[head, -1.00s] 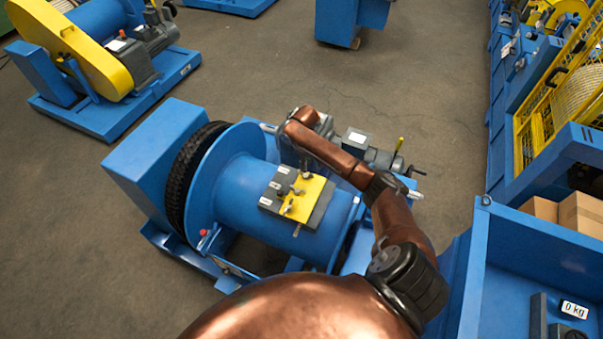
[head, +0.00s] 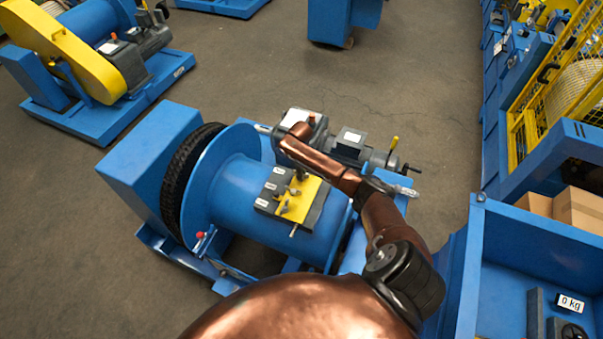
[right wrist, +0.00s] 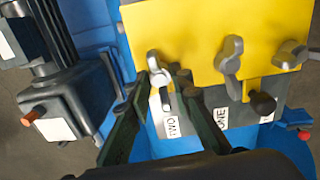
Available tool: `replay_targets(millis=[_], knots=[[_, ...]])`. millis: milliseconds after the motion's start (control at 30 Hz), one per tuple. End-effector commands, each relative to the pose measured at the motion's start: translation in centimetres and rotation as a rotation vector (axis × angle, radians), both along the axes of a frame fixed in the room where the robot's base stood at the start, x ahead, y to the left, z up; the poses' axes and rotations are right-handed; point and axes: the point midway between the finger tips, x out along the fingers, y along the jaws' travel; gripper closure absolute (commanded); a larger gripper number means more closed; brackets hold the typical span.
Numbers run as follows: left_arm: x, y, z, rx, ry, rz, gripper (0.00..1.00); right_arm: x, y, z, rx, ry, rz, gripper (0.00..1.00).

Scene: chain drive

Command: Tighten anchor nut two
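Anchor nut two (right wrist: 160,80) is a grey wing-shaped nut beside the yellow plate (right wrist: 195,40), above the label TWO (right wrist: 172,125) in the right wrist view. My right gripper (right wrist: 165,78) has one dark finger on each side of this nut. The fingers stand apart with small gaps visible beside the nut; I cannot tell if either touches it. In the head view the yellow plate (head: 295,205) sits on the blue drum (head: 240,190), with my right gripper (head: 302,172) at its far end, mostly hidden by my arm. My left gripper is not in view.
A black knob (right wrist: 263,103) is near nut one. A grey motor (head: 350,145) lies behind the drum. A blue bin (head: 485,240) stands at right.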

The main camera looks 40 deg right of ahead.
Motion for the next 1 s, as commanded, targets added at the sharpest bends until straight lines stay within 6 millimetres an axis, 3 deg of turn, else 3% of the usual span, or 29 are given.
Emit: replay_targets(millis=[233,633,900,933,1000], knots=[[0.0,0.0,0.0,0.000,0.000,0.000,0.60,0.0,0.0,0.0,0.001,-0.001,0.000,1.00],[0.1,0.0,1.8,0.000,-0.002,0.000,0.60,0.1,0.0,0.3,0.004,-0.006,-0.077,1.00],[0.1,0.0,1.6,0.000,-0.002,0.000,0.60,0.1,0.0,0.1,0.003,-0.007,-0.085,1.00],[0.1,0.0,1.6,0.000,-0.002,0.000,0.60,0.1,0.0,0.1,0.003,-0.007,-0.084,0.78],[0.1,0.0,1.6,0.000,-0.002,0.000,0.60,0.1,0.0,0.1,0.003,-0.007,-0.084,0.75]])
